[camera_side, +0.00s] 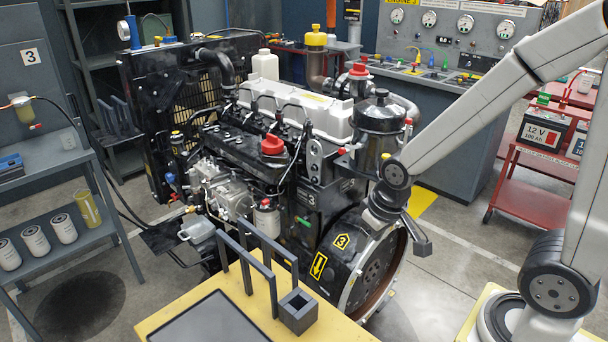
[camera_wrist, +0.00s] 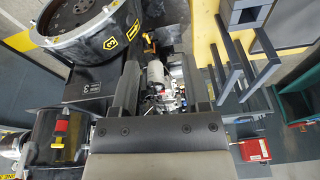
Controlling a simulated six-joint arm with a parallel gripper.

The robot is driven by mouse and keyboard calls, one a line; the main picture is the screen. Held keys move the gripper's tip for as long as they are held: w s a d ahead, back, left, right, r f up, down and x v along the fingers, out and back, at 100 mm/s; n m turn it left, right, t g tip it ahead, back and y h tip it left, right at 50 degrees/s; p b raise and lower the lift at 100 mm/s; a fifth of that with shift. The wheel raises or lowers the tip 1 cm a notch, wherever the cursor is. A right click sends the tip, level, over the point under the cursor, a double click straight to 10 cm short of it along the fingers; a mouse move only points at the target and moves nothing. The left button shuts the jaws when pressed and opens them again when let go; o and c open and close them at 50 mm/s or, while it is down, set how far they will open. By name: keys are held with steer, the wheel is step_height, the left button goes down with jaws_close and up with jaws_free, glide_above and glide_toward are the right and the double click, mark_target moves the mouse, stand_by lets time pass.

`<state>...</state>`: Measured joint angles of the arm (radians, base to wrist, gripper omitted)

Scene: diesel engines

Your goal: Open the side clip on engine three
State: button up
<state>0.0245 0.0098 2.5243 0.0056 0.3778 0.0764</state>
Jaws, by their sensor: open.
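Engine three (camera_side: 300,140) stands in the middle of the side view, with a "3" plate on its block. A dark, shiny canister (camera_side: 378,132) with a domed cap is at its right end. Small red parts show on the canister's side, also in the wrist view (camera_wrist: 60,124); I cannot tell whether one is the side clip. My gripper (camera_side: 420,238) is beside the flywheel housing (camera_side: 345,250), below the canister. In the wrist view my gripper (camera_wrist: 163,75) is open and empty, its fingers apart, with the engine's side and a pale cylinder (camera_wrist: 156,75) seen beyond the gap.
A yellow-topped bench (camera_side: 330,328) with dark upright frames (camera_side: 245,255) and a square holder (camera_side: 298,311) stands in front of the engine. A gauge console (camera_side: 450,110) is behind, a red battery cart (camera_side: 525,195) at right, and shelves with filters (camera_side: 63,228) at left.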

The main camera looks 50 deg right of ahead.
steer(key=shift+s+a+f+n, duration=0.35)
steer(key=shift+s+n, duration=0.15)
steer(key=shift+n, duration=0.1)
